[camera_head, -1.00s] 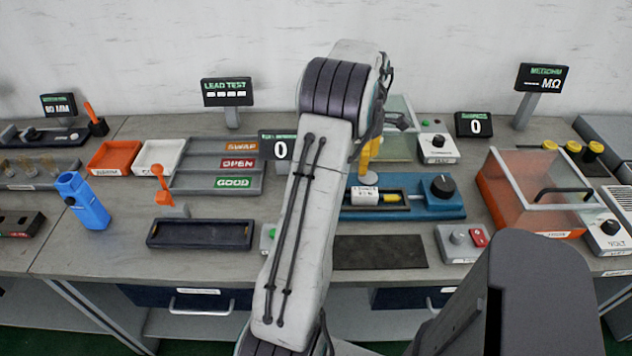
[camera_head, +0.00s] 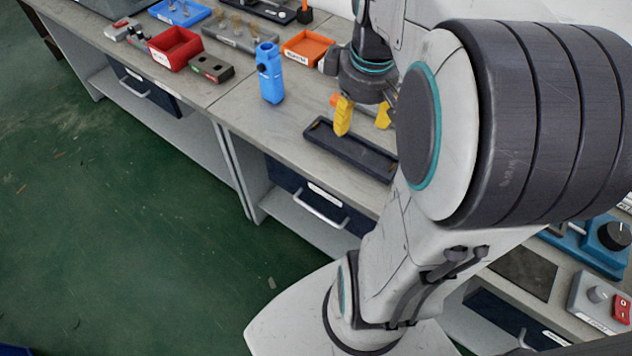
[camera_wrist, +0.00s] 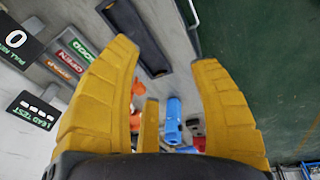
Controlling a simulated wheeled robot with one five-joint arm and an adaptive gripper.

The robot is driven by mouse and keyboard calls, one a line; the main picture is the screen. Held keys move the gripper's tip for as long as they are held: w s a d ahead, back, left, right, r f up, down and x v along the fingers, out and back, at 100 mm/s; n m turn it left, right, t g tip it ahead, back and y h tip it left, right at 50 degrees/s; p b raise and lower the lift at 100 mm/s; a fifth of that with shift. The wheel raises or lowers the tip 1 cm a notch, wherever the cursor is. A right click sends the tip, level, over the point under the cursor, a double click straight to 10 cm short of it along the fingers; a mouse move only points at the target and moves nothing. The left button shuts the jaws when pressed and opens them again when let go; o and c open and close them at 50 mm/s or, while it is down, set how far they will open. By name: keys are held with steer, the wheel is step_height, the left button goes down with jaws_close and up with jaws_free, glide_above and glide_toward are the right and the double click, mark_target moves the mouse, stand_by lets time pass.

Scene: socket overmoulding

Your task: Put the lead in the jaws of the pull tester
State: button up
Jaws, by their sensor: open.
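My gripper (camera_head: 362,116) is open and empty, its yellow fingers spread above the dark shallow tray (camera_head: 350,150) on the bench. In the wrist view the fingers (camera_wrist: 165,75) frame part of the tray (camera_wrist: 138,38). I cannot make out a lead in the tray or between the fingers. A blue device with a black knob (camera_head: 597,250), possibly the pull tester, shows at the right edge of the head view, partly hidden by my arm; its jaws are not visible. A "0" display (camera_wrist: 17,38) with a partly readable "PULL" label shows in the wrist view.
A blue upright holder (camera_head: 269,75) stands left of the tray, with an orange bin (camera_head: 306,47) behind it. A red bin (camera_head: 175,48) and a dark block (camera_head: 211,69) are farther left. A dark mat (camera_head: 524,272) lies near the front edge. Green floor is open at left.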

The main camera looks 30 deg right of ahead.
steer(key=s+a+f+m, duration=0.1)
steer(key=s+a, duration=0.2)
steer(key=a, duration=0.4)
steer(key=s+a+f+t+y, duration=0.1)
steer(key=s+a, duration=0.3)
steer(key=a, duration=0.2)
steer(key=shift+s+a+f+m+t, duration=0.2)
steer(key=shift+a+f+m+t, duration=0.1)
steer(key=shift+a+m, duration=0.1)
steer(key=shift+r, duration=0.15)
